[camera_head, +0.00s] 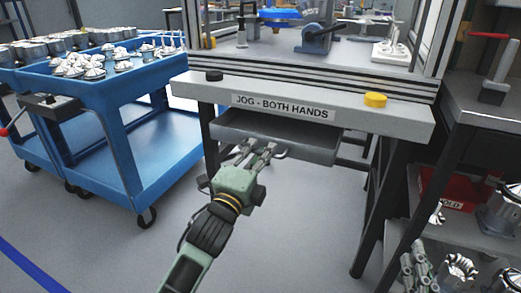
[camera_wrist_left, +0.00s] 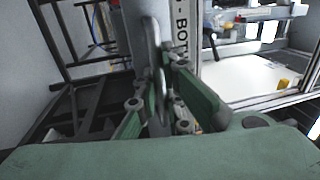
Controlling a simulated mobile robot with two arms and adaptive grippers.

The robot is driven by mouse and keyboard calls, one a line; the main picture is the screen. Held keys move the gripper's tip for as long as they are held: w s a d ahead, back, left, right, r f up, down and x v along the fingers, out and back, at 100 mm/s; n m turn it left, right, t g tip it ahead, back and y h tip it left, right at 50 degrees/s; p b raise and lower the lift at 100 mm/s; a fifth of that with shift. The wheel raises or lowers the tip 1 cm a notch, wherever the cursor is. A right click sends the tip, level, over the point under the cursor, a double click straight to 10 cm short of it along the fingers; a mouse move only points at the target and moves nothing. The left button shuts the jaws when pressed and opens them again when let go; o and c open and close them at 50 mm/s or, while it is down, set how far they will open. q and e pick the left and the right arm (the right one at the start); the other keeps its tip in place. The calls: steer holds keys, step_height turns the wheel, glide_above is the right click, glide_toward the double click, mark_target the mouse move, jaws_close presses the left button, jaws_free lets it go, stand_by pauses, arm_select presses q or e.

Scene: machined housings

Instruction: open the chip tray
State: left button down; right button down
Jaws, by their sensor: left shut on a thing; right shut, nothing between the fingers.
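The chip tray (camera_head: 315,150) is a grey drawer under the machine's front ledge. It stands partly out, with a strip of its dark inside showing. A bar handle (camera_head: 283,154) runs along its front. My left gripper (camera_head: 259,149) is shut on this handle from the front. In the left wrist view, the fingers (camera_wrist_left: 158,103) close around the grey handle bar (camera_wrist_left: 152,45). Part of the handle is hidden by the fingers. My right gripper (camera_head: 412,262) is low at the bottom right, shut and empty, away from the tray.
The ledge (camera_head: 200,90) above carries a "JOG - BOTH HANDS" label (camera_head: 283,107), a black button (camera_head: 214,76) and a yellow button (camera_head: 375,99). A blue cart (camera_head: 150,120) with metal parts stands left. A bench (camera_head: 480,105) with a red bin (camera_head: 455,190) stands right. Floor before the tray is clear.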

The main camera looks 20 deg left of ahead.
arm_select(q)
steer(key=shift+f, duration=0.1)
steer(key=c, duration=1.8)
jaws_free()
steer(key=shift+c, duration=0.2)
steer(key=s+f, duration=0.2)
steer(key=s, duration=0.9)
steer(key=shift+s+a, duration=0.25)
steer(key=shift+s, duration=0.15)
